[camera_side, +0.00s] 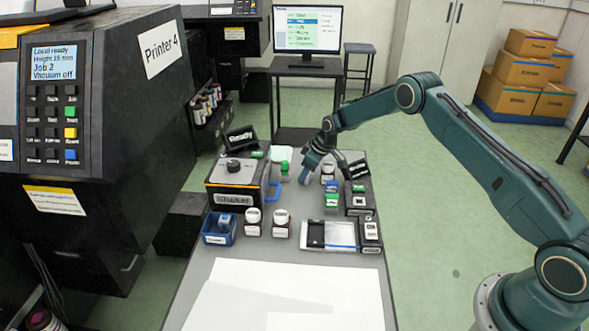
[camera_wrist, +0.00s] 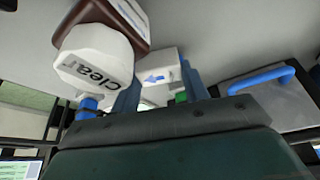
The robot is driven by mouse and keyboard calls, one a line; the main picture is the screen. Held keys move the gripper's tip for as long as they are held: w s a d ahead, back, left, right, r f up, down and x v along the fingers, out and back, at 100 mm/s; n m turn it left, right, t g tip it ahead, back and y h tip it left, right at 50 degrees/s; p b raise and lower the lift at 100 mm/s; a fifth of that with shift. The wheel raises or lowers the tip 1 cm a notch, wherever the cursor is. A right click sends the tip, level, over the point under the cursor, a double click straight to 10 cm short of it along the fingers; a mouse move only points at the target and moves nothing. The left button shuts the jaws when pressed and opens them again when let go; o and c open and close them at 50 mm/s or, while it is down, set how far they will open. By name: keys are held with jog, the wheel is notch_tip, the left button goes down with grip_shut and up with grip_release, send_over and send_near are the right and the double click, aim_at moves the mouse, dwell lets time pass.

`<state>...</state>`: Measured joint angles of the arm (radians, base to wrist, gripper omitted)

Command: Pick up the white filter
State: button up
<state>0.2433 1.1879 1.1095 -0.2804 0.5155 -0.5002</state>
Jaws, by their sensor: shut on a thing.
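The white filter (camera_wrist: 157,66), a small white block with a blue arrow, sits between the two blue-grey fingers of my gripper (camera_wrist: 160,78) in the wrist view. My gripper is shut on it. In the side view my gripper (camera_side: 307,173) points down over the far half of the bench, and I cannot make out the filter there. A white-capped bottle marked "Clear" (camera_wrist: 95,58) with a brown body stands close beside the left finger in the wrist view.
The shaker (camera_side: 234,180) with a blue handle stands left of my gripper. Green-labelled containers (camera_side: 331,195) and a black block (camera_side: 358,198) stand to the right. Two white-capped bottles (camera_side: 281,217), a blue bin (camera_side: 219,236) and a tray (camera_side: 330,235) are nearer. White sheets (camera_side: 285,290) cover the front.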

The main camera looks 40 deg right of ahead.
notch_tip(320, 180, up, 20)
dwell(1.0)
dwell(0.5)
jog(key=s+a+f+n, duration=0.2)
jog(key=s+a+f, duration=0.4)
jog(key=s, duration=0.4)
jog(key=s+a+f+n+g+y, duration=0.1)
jog(key=s+a+f+n, duration=0.1)
jog(key=s+a+f, duration=0.4)
jog(key=s+a, duration=0.2)
jog(key=s, duration=0.1)
jog(key=shift+s, duration=0.35)
jog(key=shift+a+f, duration=0.1)
jog(key=shift+f, duration=0.15)
jog(key=shift+f, duration=2.3)
